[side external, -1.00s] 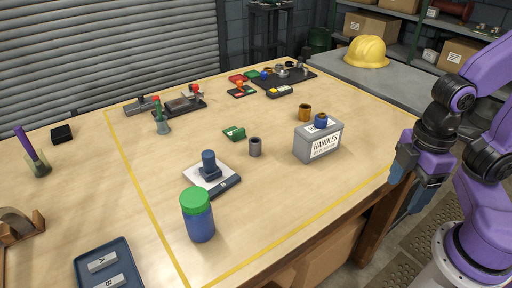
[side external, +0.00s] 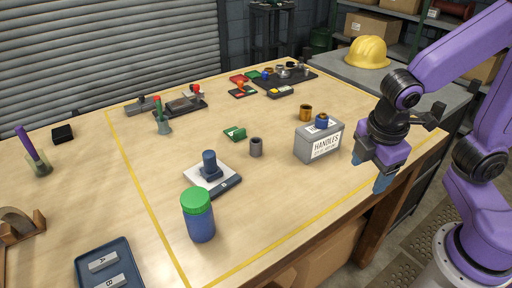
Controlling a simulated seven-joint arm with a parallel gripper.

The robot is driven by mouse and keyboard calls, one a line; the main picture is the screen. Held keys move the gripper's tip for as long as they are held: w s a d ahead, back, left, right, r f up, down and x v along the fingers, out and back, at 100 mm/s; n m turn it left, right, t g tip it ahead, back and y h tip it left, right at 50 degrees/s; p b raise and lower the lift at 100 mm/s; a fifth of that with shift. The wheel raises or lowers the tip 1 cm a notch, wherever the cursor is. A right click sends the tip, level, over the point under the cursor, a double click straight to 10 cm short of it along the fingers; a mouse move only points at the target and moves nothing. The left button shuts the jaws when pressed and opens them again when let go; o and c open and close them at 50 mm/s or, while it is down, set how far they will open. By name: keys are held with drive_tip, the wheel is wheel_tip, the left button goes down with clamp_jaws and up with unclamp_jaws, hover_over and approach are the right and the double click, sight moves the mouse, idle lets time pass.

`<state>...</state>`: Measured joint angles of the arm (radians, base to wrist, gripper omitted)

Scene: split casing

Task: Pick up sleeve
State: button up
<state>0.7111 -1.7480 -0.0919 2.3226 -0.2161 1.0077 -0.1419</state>
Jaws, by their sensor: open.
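Two short upright cylinders could be the sleeve, and I cannot tell which from this view. One is a dark grey hollow cylinder (side external: 256,149) near the middle of the table. The other is an orange-brown hollow cylinder (side external: 305,113) farther back, behind the box of handles. Both stand apart from my gripper. My gripper (side external: 371,171) is at the right edge of the table, pointing down with its blue fingers open and nothing between them.
The grey box labelled HANDLES (side external: 318,143) stands between my gripper and the cylinders. A dark blue post on a base (side external: 210,170), a green-lidded jar (side external: 198,216) and a small green part (side external: 234,133) are nearby. Trays and tools line the back.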

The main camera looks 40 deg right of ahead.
drive_tip(key=w+a+n+t+h, duration=0.1)
drive_tip(key=w+a+n+h, duration=0.2)
drive_tip(key=w, duration=0.6)
drive_tip(key=w+a+n+t+h, duration=0.2)
drive_tip(key=w, duration=0.7)
drive_tip(key=n+t+h, duration=0.3)
drive_tip(key=n+h, duration=0.1)
drive_tip(key=n, duration=0.1)
approach(258, 142)
wheel_tip(258, 142, up, 5)
drive_tip(key=w+d, duration=0.2)
wheel_tip(258, 142, down, 7)
drive_tip(key=shift+s+d+r, duration=0.1)
drive_tip(key=shift+d, duration=0.05)
drive_tip(key=shift+x, duration=3.75)
drive_tip(key=shift+r, duration=0.1)
drive_tip(key=c, duration=1.2)
